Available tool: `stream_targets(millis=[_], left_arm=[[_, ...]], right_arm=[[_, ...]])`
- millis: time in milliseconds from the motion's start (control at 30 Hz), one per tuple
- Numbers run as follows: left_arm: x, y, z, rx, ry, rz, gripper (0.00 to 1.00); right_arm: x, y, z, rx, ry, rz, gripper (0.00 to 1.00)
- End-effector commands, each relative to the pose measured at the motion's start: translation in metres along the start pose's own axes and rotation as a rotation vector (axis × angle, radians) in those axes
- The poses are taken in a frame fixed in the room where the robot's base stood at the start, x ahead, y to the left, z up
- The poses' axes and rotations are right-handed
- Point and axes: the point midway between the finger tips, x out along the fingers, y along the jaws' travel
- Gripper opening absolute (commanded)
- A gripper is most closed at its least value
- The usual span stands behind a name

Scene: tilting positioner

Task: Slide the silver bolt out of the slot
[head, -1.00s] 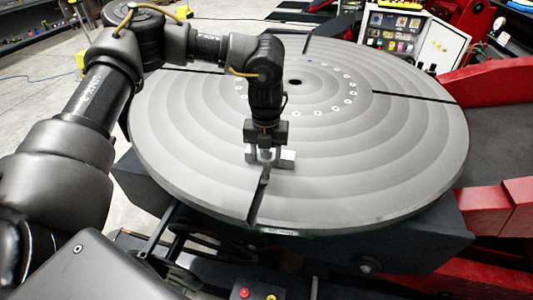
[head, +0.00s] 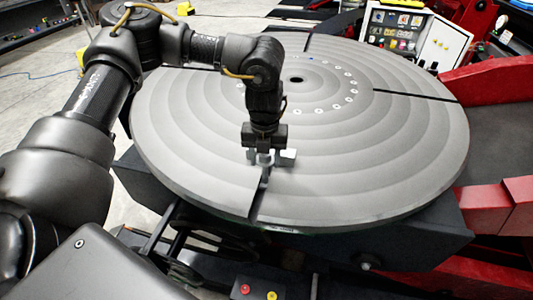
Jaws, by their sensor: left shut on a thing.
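The round grey positioner table (head: 390,165) fills the middle of the head view, with radial slots cut into its top. The near slot (head: 259,201) runs from the front rim toward the centre. My left gripper (head: 265,159) is over the inner part of this near slot, pointing down. It is shut on the silver bolt (head: 265,159), which shows only as a small bright piece between the fingers. The bolt's lower end and how deep it sits in the slot are hidden. My right gripper is not in view.
A control panel (head: 407,32) with buttons stands behind the table. Red machine arms (head: 485,85) flank the right side. A ring of small holes surrounds the centre hole (head: 296,80). The near slot is clear between my gripper and the front rim.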

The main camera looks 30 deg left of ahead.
Motion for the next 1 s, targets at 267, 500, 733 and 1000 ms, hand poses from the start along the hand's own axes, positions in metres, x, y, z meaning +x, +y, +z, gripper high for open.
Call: stream_targets(millis=[267, 500, 733, 1000], left_arm=[[-0.001, 0.002, -0.013, 0.0, -0.002, 0.0, 0.06], [-0.001, 0.003, -0.026, 0.001, -0.001, -0.001, 0.06], [-0.001, 0.005, -0.037, 0.001, -0.002, -0.001, 0.06], [-0.001, 0.007, -0.05, 0.001, -0.001, -0.002, 0.06]], right_arm=[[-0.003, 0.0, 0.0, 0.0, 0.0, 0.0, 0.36], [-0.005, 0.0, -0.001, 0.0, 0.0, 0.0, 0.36], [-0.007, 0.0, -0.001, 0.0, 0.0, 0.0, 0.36], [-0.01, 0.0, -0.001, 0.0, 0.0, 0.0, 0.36]])
